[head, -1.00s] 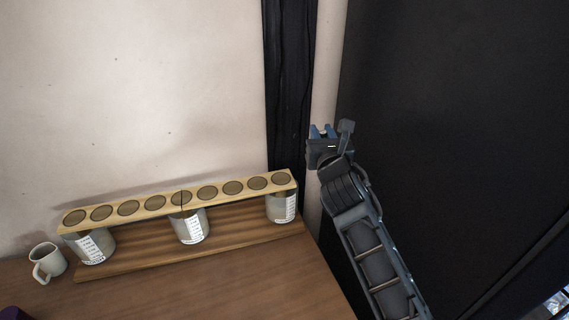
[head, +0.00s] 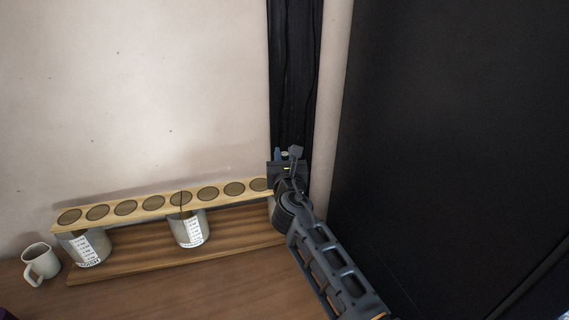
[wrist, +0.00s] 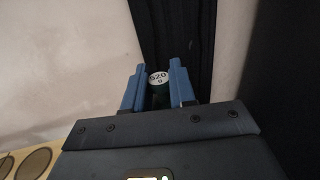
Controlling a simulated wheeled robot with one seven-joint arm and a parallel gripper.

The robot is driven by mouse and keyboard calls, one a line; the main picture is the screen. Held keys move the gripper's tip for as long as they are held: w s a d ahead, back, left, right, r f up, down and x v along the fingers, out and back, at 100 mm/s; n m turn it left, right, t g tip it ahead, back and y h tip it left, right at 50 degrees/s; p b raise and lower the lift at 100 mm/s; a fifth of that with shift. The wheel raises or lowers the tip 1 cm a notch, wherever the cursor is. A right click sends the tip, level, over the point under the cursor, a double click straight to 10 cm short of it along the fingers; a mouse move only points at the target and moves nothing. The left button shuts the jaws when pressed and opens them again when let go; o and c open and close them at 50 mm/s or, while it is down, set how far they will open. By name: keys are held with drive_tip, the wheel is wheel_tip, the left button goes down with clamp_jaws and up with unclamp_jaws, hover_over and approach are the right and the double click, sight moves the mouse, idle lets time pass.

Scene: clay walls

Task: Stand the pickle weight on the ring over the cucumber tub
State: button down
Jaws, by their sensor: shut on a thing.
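My gripper (head: 288,153) is shut on the pickle weight, a small dark green piece with a white top (wrist: 159,78) marked "520 g". My gripper appears in front of the right end of a pale wooden strip (head: 139,209) with several dark round rings (head: 181,198). Under the strip stand grey tubs with white labels: one at the left (head: 85,248), one in the middle (head: 190,229), and one at the right mostly hidden behind my arm. I cannot read which tub is cucumber.
The tubs stand on a striped wooden board (head: 140,263) on a brown table (head: 215,290). A white mug (head: 41,263) stands left of the board. A pale wall is behind. A dark curtain (head: 293,70) and a large black panel (head: 450,150) fill the right side.

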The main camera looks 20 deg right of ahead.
drive_tip(key=shift+f, duration=0.35)
drive_tip(key=shift+f, duration=0.1)
drive_tip(key=shift+f, duration=0.1)
drive_tip(key=c, duration=0.9)
unclamp_jaws()
drive_tip(key=p+v, duration=0.1)
drive_tip(key=v, duration=1.1)
